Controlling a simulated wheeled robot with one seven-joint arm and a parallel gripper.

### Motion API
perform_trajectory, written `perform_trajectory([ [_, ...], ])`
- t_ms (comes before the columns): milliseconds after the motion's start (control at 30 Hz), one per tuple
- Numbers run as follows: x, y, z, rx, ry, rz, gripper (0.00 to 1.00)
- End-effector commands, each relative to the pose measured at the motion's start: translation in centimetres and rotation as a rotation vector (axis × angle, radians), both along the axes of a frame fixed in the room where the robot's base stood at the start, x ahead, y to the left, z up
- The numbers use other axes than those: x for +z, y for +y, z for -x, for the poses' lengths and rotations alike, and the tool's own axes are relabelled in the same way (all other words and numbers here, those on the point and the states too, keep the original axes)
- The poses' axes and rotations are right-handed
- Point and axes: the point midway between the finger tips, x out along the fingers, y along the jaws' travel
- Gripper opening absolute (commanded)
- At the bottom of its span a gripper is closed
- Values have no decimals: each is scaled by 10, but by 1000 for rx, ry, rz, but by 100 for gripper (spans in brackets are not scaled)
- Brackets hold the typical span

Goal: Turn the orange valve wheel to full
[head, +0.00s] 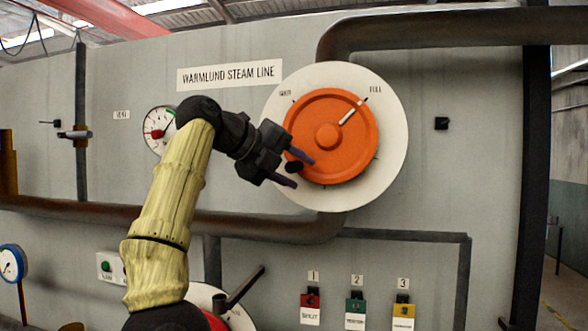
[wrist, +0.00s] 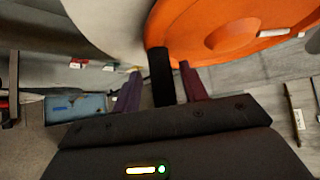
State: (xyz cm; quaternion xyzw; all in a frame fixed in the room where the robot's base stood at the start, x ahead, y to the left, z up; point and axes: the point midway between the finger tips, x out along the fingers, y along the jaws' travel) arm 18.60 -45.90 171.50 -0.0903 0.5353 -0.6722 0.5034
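The orange valve wheel (head: 340,160) sits on a round white plate (head: 390,150) on the grey panel. Its white pointer mark (head: 353,112) points up and right, at or very near the tick by the FULL label (head: 376,88). A black handle peg (head: 294,167) stands out at the wheel's lower left. My gripper (head: 303,173) is there, with one purple finger on each side of the peg. In the wrist view the black peg (wrist: 161,78) stands between my gripper's fingers (wrist: 160,70), with narrow gaps beside it, so the fingers look open around it.
A thick brown pipe (head: 430,32) runs above the wheel, and another (head: 90,209) runs below. A gauge (head: 158,130) is left of the wheel, behind my arm. Several numbered switches (head: 355,310) sit below. The panel right of the wheel is mostly clear.

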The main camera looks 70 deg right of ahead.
Motion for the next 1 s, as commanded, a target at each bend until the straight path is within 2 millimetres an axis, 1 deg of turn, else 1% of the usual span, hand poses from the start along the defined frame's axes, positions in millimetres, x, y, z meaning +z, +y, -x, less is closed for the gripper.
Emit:
perform_trajectory([
  [233, 3, 2, -1, 1, 1, 4, 43],
  [367, 8, 10, -6, 1, 2, 4, 43],
  [567, 24, 37, -23, 4, 2, 5, 43],
  [1000, 62, 105, -66, 2, 2, 4, 43],
])
